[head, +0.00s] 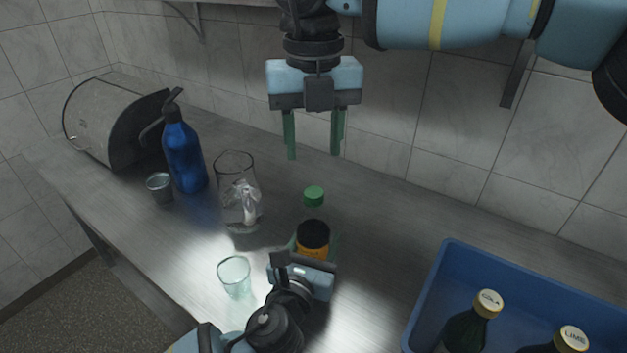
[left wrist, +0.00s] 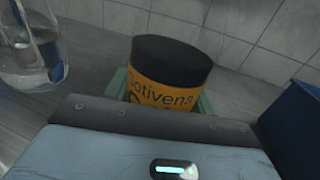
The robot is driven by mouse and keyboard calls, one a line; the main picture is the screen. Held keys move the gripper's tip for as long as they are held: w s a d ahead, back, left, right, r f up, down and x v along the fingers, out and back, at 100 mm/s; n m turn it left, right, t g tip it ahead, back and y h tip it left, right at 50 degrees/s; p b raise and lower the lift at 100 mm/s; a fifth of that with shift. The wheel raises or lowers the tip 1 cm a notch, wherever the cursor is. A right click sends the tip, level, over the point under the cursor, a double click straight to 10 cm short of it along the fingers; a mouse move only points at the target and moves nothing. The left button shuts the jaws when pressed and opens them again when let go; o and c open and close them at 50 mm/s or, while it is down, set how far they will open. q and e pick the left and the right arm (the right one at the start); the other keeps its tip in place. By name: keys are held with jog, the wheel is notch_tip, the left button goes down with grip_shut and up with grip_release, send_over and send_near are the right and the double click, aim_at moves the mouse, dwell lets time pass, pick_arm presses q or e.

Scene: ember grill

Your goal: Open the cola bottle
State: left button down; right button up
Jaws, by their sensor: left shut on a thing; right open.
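The cola bottle (head: 466,330) is dark and stands in the blue crate at the lower right of the head view. Its pale gold cap (head: 488,303) is on, with lettering that seems to read COLA. My left gripper (head: 316,246) is away to its left, shut on a jar (head: 313,234) with a black lid and orange label. The jar also shows in the left wrist view (left wrist: 170,72), between the green fingers (left wrist: 163,93). My right gripper (head: 313,156) is open and empty, fingers pointing down, above the counter behind the jar. Neither gripper touches the cola bottle.
The blue crate (head: 446,265) also holds a bottle with a LIME cap (head: 571,340). A green-capped item (head: 314,196) stands behind the jar.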

aim_at(313, 191)
jog(key=m, duration=0.4)
jog(key=shift+a+m, duration=0.1)
jog(key=shift+m, duration=0.2)
jog(key=m, duration=0.4)
jog(key=shift+s, duration=0.1)
jog(key=m, duration=0.4)
jog(key=shift+m, duration=0.4)
jog(key=m, duration=0.4)
jog(key=shift+f, duration=0.1)
jog(key=shift+f, duration=3.9)
